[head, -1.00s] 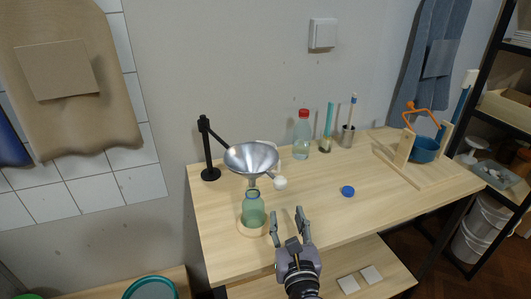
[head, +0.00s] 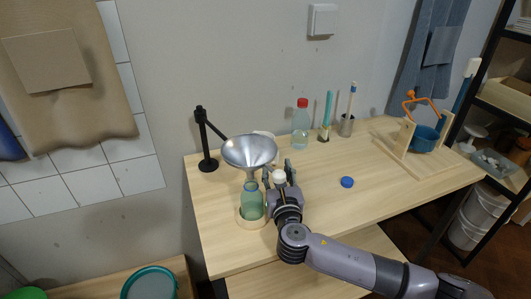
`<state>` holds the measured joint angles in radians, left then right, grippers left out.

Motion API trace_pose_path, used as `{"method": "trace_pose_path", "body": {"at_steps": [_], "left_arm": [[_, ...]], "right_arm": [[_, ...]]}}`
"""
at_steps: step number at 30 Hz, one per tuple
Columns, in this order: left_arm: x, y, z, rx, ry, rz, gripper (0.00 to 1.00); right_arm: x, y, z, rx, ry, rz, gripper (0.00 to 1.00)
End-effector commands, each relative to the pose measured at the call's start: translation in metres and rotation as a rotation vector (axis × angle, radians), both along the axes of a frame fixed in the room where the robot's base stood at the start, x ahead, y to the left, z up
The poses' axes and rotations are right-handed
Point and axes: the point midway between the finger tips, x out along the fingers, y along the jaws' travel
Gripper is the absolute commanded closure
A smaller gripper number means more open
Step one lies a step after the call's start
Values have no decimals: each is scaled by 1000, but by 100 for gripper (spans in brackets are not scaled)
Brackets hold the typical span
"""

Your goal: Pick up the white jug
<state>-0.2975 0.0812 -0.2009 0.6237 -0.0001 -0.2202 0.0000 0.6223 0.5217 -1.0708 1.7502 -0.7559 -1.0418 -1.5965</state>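The white jug is mostly hidden behind the metal funnel (head: 249,151); only a bit of white rim (head: 264,133) shows above the funnel's far edge. A small round white knob (head: 279,177) shows right of the funnel's spout; I cannot tell if it belongs to the jug. My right gripper (head: 278,171) is open, with its fingers pointing away from me, one on each side of the knob. I cannot tell whether they touch it. My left gripper is not in view.
The funnel hangs from a black stand (head: 207,143) over a green glass bottle (head: 252,202) in a wooden ring. A red-capped bottle (head: 300,129) stands at the back. A blue cap (head: 347,182) lies to the right.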

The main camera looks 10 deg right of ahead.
Motion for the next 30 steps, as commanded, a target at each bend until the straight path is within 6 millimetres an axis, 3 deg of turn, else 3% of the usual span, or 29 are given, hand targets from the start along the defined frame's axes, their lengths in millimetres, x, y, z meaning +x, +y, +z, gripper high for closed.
{"method": "trace_pose_path", "body": {"at_steps": [9, 19, 30], "left_arm": [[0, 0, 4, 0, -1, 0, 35], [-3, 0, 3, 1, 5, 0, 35], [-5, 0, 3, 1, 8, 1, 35]], "right_arm": [[42, -7, -2, -1, 0, 0, 60], [49, -8, -3, -1, 1, 0, 60], [49, -8, -3, -1, 1, 0, 84]]}}
